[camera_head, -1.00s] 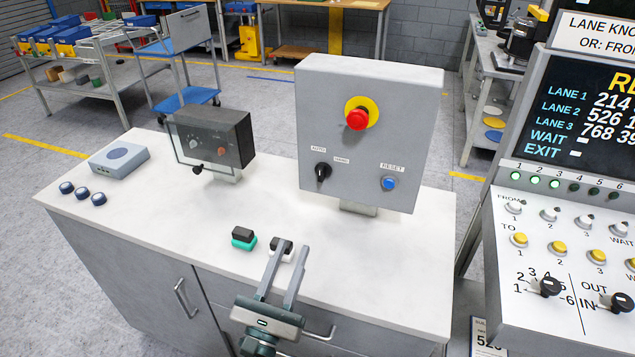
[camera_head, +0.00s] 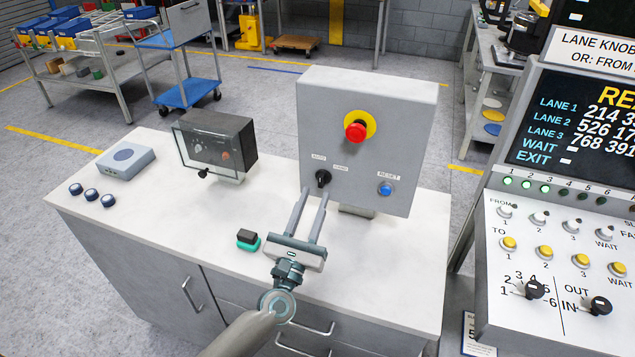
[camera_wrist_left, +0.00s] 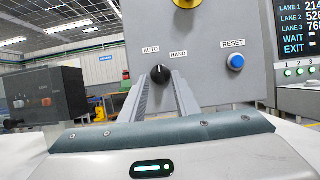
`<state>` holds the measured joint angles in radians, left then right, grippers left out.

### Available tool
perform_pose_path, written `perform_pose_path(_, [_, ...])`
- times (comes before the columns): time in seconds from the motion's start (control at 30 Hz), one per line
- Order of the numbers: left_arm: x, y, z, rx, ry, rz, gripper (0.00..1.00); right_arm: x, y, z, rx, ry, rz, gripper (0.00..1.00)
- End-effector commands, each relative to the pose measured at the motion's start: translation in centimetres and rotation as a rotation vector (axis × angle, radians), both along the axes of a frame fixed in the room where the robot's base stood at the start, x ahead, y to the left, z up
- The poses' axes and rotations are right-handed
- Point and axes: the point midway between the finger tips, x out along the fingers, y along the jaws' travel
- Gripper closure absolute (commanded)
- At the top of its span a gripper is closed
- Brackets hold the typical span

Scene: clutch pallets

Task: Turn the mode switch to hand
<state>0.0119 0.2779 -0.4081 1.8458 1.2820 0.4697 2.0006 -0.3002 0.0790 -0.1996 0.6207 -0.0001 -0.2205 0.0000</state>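The mode switch is a black knob (camera_head: 322,178) low on the left of the grey control box (camera_head: 366,110), between the AUTO and HAND labels. In the left wrist view the knob (camera_wrist_left: 160,74) shows between the fingertips, with its pointer toward the AUTO side. My left gripper (camera_head: 315,192) is open, its two fingers reaching up toward the knob from below and in front. In the left wrist view the gripper (camera_wrist_left: 168,80) has a finger on each side of the knob; whether they touch it I cannot tell. My right gripper is not in view.
The box also carries a red emergency button (camera_head: 356,131) and a blue reset button (camera_head: 385,188). A dark clear-fronted box (camera_head: 215,145) stands left on the white worktop (camera_head: 130,215). A black and green block (camera_head: 248,240) lies near the gripper. A lane panel (camera_head: 560,240) stands right.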

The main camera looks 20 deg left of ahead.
Motion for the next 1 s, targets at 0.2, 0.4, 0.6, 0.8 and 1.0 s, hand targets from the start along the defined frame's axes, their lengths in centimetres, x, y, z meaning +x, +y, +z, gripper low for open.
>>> perform_pose_path(0.2, [2.4, -0.1, 1.1, -0.001, 0.0, 0.0, 0.71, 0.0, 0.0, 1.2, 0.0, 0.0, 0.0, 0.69])
perform_pose_path(0.4, [3.1, -0.1, 1.2, -0.001, 0.001, 0.0, 0.71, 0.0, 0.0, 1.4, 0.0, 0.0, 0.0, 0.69])
perform_pose_path(0.6, [3.1, -0.1, 1.2, -0.001, 0.001, 0.0, 0.71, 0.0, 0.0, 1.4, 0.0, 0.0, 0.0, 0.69])
perform_pose_path(0.8, [3.1, -0.1, 1.2, -0.001, 0.0, 0.0, 1.0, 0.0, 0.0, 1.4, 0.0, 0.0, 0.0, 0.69])
perform_pose_path(1.0, [3.1, -0.1, 1.2, 0.001, 0.0, -0.001, 1.0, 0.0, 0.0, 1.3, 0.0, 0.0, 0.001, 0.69])
